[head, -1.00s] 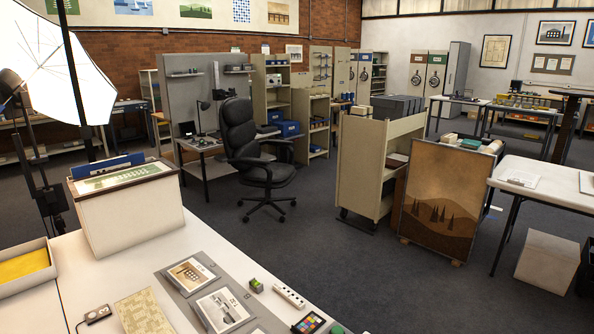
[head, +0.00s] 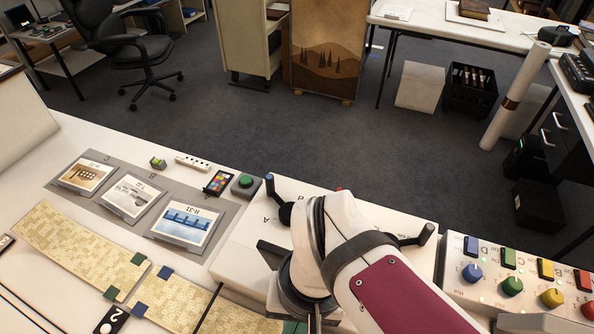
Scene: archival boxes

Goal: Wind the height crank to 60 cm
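A black crank-like handle (head: 418,238) with an upright knob sticks out to the right of my arm, on a pale box-like unit (head: 245,238). My arm hides where it is mounted, and I cannot tell whether it is the height crank. A blue-capped lever (head: 271,187) stands at the unit's left, with a red tip (head: 339,189) partly showing behind my arm. No height scale or 60 cm reading can be made out. My white and maroon arm covers the middle of the unit. My gripper cannot be seen.
A panel with coloured knobs (head: 512,286) stands to the right. On the left are picture cards (head: 186,224) on a grey mat, patterned strips (head: 75,245), a green button (head: 245,184) and a colour chart (head: 219,182). Open floor lies beyond the table.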

